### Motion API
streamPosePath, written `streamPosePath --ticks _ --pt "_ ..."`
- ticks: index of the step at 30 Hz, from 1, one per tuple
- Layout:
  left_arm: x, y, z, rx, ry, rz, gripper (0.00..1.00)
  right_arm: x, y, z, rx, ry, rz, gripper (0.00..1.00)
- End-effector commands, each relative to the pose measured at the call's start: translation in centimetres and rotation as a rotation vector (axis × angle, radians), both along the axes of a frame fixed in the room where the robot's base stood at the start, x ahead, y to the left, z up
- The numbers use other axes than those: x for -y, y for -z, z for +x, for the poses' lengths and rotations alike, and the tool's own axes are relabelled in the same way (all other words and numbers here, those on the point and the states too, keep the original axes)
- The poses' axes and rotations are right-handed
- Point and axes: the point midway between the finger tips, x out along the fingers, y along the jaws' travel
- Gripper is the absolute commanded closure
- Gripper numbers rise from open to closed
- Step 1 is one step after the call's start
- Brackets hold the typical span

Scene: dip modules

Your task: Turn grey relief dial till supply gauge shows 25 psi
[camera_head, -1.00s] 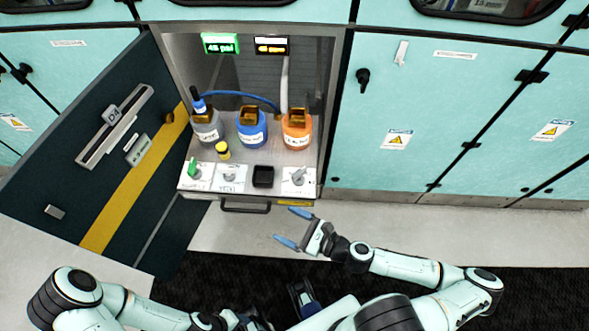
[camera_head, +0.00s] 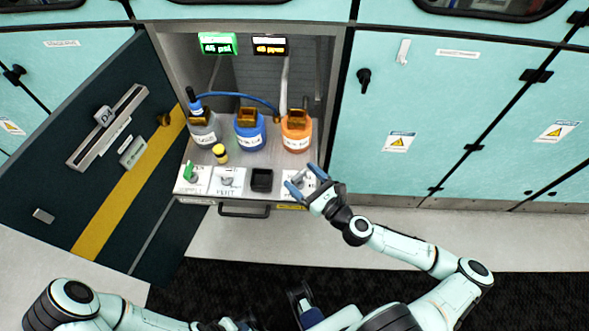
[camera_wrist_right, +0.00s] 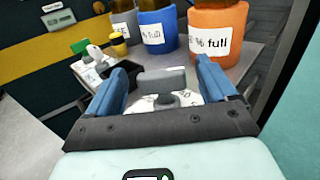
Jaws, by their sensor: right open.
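The grey dial (camera_wrist_right: 165,99) sits on a white label plate at the right end of the drawer shelf; its label is mostly covered. My right gripper (camera_head: 301,178) is open with its blue fingers on either side of the dial, also seen in the wrist view (camera_wrist_right: 162,72). Contact cannot be told. The green supply gauge (camera_head: 217,44) at the cabinet's top left seems to read 45 psi, though the digits are small. My left gripper (camera_head: 228,325) is at the bottom edge, mostly cut off.
Behind are grey, blue and orange bottles (camera_head: 297,134). An amber gauge (camera_head: 270,46) hangs above. The dark door (camera_head: 60,170) stands open at left.

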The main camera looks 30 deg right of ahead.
Motion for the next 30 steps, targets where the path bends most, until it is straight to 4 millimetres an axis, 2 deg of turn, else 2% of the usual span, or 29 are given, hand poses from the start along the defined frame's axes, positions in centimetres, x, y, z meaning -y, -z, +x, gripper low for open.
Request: streamPosePath --ticks 3,7,18,19,23,24,30 --pt "0.0 -0.1 -0.1 -0.003 0.000 0.000 0.57 -0.5 -0.1 1.9 0.000 -0.002 -0.002 0.15" --pt "0.0 -0.2 -0.1 -0.004 0.000 0.000 0.57 -0.8 0.0 3.2 -0.001 -0.001 -0.001 0.15" --pt "0.0 -0.2 -0.1 -0.004 0.000 0.000 0.57 -0.9 0.0 3.8 -0.001 0.001 -0.001 0.15" --pt "0.0 -0.2 -0.1 -0.004 0.000 0.000 0.57 -0.9 0.0 3.8 -0.001 0.001 -0.001 0.18" --pt "0.0 -0.2 -0.1 -0.004 0.000 0.000 0.57 -0.9 0.0 3.7 -0.001 0.001 -0.001 0.60" --pt "0.0 -0.2 -0.1 -0.004 0.000 0.000 0.57 -0.9 0.0 3.7 -0.001 0.001 -0.001 0.66" --pt "0.0 -0.1 -0.1 -0.003 0.000 0.000 0.57 -0.9 0.1 3.7 -0.001 -0.007 -0.001 0.66"
